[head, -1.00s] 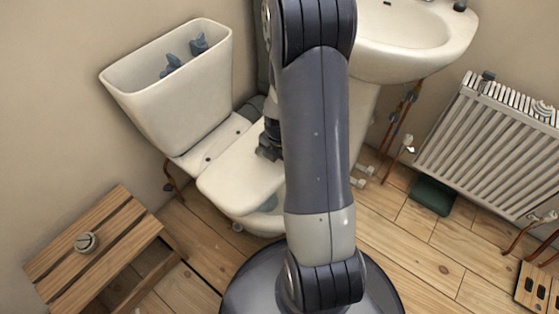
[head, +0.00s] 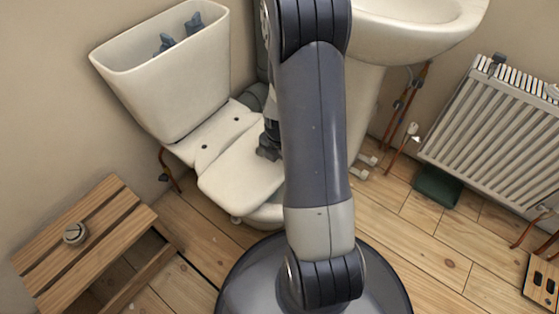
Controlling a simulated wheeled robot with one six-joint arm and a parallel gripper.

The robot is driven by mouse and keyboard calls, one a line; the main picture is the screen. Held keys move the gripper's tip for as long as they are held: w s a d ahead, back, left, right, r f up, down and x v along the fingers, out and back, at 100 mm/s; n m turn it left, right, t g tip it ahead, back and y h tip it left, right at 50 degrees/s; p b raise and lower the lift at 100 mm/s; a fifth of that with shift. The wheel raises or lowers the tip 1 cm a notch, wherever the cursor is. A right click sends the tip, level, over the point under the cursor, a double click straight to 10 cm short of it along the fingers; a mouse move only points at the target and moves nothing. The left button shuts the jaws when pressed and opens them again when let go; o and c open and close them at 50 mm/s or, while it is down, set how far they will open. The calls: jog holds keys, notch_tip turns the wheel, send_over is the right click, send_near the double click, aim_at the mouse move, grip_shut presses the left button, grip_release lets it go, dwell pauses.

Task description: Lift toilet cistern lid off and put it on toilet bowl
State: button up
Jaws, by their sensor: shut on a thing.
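The white toilet cistern (head: 178,98) stands open at the back left, with blue-grey fittings (head: 170,43) showing inside. The white cistern lid (head: 240,172) is a flat slab over the toilet bowl (head: 266,214). My gripper (head: 268,150) is shut on the lid near its right edge. My arm hides the lid's right end and much of the bowl. I cannot tell whether the lid rests fully on the bowl or is just above it.
A slatted wooden stool (head: 110,215) at the left bears a round metal push button (head: 75,233). A basin (head: 425,30) is at the back right, a radiator (head: 495,130) at the right. Pipes (head: 405,130) rise between them.

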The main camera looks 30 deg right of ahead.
jog(key=shift+w, duration=0.1)
jog(key=o, duration=2.1)
notch_tip(320, 180, up, 11)
jog(key=p, duration=0.4)
jog(key=shift+f, duration=0.1)
jog(key=shift+f, duration=0.1)
